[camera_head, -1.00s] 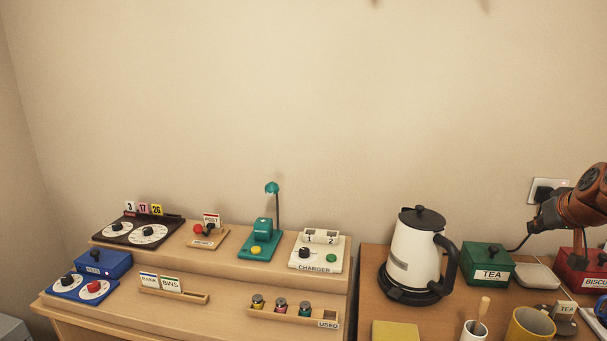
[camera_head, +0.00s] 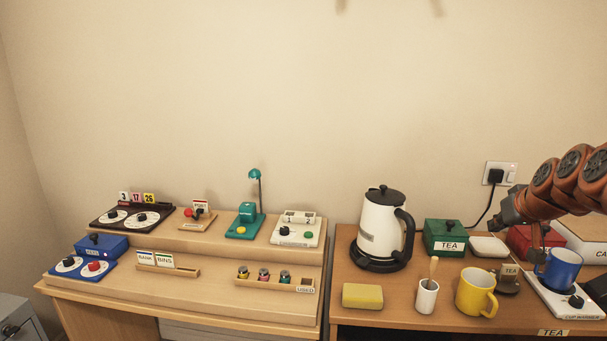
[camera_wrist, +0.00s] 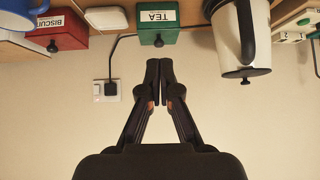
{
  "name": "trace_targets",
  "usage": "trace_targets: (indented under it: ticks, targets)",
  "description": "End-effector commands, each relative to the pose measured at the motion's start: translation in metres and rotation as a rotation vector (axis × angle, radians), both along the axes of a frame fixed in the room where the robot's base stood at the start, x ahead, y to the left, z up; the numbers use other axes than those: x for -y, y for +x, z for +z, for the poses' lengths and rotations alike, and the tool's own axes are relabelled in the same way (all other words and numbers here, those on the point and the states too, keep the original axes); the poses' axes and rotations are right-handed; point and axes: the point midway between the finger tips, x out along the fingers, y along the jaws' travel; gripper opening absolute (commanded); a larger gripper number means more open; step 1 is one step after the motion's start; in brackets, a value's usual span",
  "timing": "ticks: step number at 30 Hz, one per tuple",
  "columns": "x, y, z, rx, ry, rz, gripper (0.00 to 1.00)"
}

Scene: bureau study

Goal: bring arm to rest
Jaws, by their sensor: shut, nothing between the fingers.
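My arm (camera_head: 570,182) reaches in from the right edge of the head view, bent above the right end of the tea desk. In the wrist view my gripper (camera_wrist: 160,75) is shut, its two black fingertips together with nothing between them. The wrist view is upside down, with the fingertips pointing towards the green TEA box (camera_wrist: 158,28).
The white kettle (camera_head: 382,228), yellow mug (camera_head: 476,291), white pot (camera_head: 427,297) and red box (camera_head: 519,240) stand on the right desk. A cup warmer (camera_head: 560,302) is under the blue mug. The left desk (camera_head: 210,288) holds several small devices.

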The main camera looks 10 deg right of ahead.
Motion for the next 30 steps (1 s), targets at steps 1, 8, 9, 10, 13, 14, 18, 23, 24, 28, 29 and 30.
trace_targets:
  ticks: [1, 8, 9, 10, 13, 14, 18, 23, 24, 28, 29, 30]
  targets:
    - [-0.009, 0.000, -0.001, -0.007, 0.004, 0.011, 0.00]
    - [-0.067, 0.003, -0.016, -0.074, 0.048, 0.084, 0.00]
    - [-0.080, 0.002, -0.020, -0.090, 0.055, 0.098, 0.00]
    - [-0.089, 0.002, -0.022, -0.102, 0.062, 0.108, 0.00]
    - [-0.129, -0.003, -0.035, -0.154, 0.086, 0.154, 0.00]
    - [-0.144, -0.006, -0.040, -0.176, 0.095, 0.172, 0.00]
    - [-0.218, -0.036, -0.068, -0.309, 0.132, 0.249, 0.00]
    - [-0.291, -0.093, -0.103, -0.487, 0.158, 0.311, 0.00]
    - [-0.306, -0.110, -0.111, -0.533, 0.160, 0.320, 0.00]
    - [-0.339, -0.167, -0.136, -0.676, 0.160, 0.332, 0.00]
    - [-0.343, -0.179, -0.141, -0.703, 0.159, 0.331, 0.00]
    - [-0.348, -0.192, -0.145, -0.733, 0.157, 0.329, 0.00]
